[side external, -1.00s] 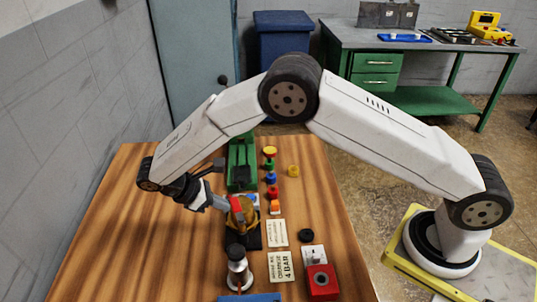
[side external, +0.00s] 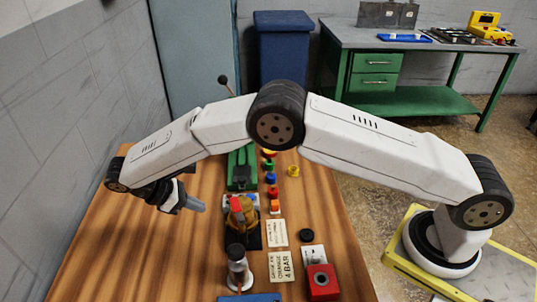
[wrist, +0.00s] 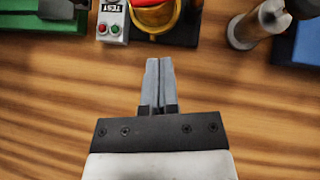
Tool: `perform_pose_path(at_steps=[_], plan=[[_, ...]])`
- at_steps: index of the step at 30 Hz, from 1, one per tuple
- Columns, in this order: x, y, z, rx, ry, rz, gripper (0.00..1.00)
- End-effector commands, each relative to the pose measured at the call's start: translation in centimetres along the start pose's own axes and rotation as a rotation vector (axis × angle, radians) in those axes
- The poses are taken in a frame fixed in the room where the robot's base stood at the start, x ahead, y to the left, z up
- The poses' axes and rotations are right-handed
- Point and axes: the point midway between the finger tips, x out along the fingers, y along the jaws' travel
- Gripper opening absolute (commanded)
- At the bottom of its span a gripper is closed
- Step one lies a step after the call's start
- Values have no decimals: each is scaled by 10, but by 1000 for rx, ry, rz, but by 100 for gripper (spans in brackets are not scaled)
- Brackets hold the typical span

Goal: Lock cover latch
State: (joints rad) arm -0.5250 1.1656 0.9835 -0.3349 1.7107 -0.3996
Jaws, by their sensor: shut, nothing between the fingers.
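A brass-yellow round vessel (side external: 242,222) with a red part (side external: 236,204) on its top stands on a black base on the wooden table. It cannot be told whether the red part is the cover latch or how it is set. In the wrist view the vessel (wrist: 155,18) and its red part (wrist: 150,3) are cut off by the top edge. My gripper (side external: 202,207) is left of the vessel in the side view, apart from it. Its grey fingers (wrist: 160,62) are together and empty, pointing toward the vessel over bare wood.
A TEST box (wrist: 112,22) with red and green buttons stands beside the vessel. A glass-and-metal cylinder (side external: 238,267), a green device (side external: 243,168), coloured knobs (side external: 271,179), labels (side external: 280,267) and a red box (side external: 322,282) stand close by. The table's left side is clear.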

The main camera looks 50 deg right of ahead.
Motion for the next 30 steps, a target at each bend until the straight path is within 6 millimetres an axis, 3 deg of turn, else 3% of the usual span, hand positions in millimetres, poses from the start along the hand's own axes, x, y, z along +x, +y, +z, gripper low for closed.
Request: perform_pose_path(at_steps=[15, 30], plan=[[-48, -2, -1, 0, 2, 1, 0], [-74, -3, 0, 0, 3, 3, 0]])
